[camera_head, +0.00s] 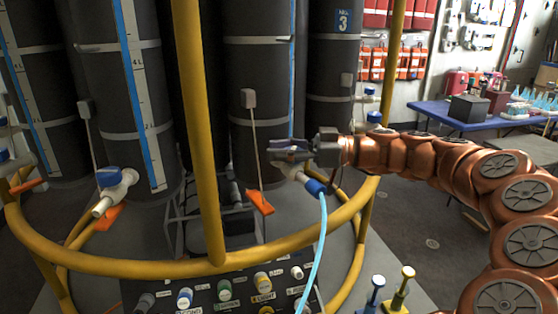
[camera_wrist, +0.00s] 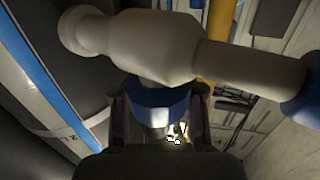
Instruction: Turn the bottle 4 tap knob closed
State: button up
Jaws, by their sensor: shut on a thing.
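My gripper (camera_head: 284,150) reaches in from the right to a tap on the middle dark bottle (camera_head: 255,90). In the wrist view, my gripper's fingers (camera_wrist: 160,112) are shut on a blue knob (camera_wrist: 162,100), one finger on each side. The knob sits against the pale tap body (camera_wrist: 150,45). The tap body (camera_head: 295,173) also shows under my gripper in the head view, with a blue connector (camera_head: 314,187) and light blue hose (camera_head: 322,235) at its outlet. I cannot read a number on this bottle; the knob's turn angle is unclear.
A yellow rail (camera_head: 150,268) rings the bottles, with a yellow post (camera_head: 200,130) left of my gripper. An orange-ended lever (camera_head: 261,202) hangs close to the tap. Another blue-knobbed tap (camera_head: 112,180) is at left. A control panel (camera_head: 215,302) lies below.

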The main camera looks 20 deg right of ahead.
jog(key=m+t+h+b, duration=0.1)
jog(key=m+t+b, duration=0.1)
jog(key=b, duration=0.1)
jog(key=m+t+h+b, duration=0.2)
jog(key=t+b, duration=0.1)
jog(key=w+m+t+h+b, duration=0.1)
jog(key=t+b, duration=0.1)
jog(key=b, duration=0.1)
jog(key=shift+d+f+m+t+h+b, duration=0.15)
jog(key=shift+d+m+t+h+b, duration=0.15)
jog(key=shift+d+m+t, duration=0.1)
jog(key=shift+w+d+m+t+h+b, duration=0.1)
jog(key=shift+m+t+h+b, duration=0.35)
jog(key=shift+h, duration=0.2)
jog(key=shift+w+d+m+t+h+b, duration=0.1)
jog(key=shift+m+t+h+b, duration=0.2)
jog(key=shift+m+t+h, duration=0.3)
jog(key=o, duration=0.9)
jog(key=shift+s+d, duration=0.1)
jog(key=shift+s, duration=0.05)
jog(key=v, duration=0.7)
jog(key=shift+r, duration=0.2)
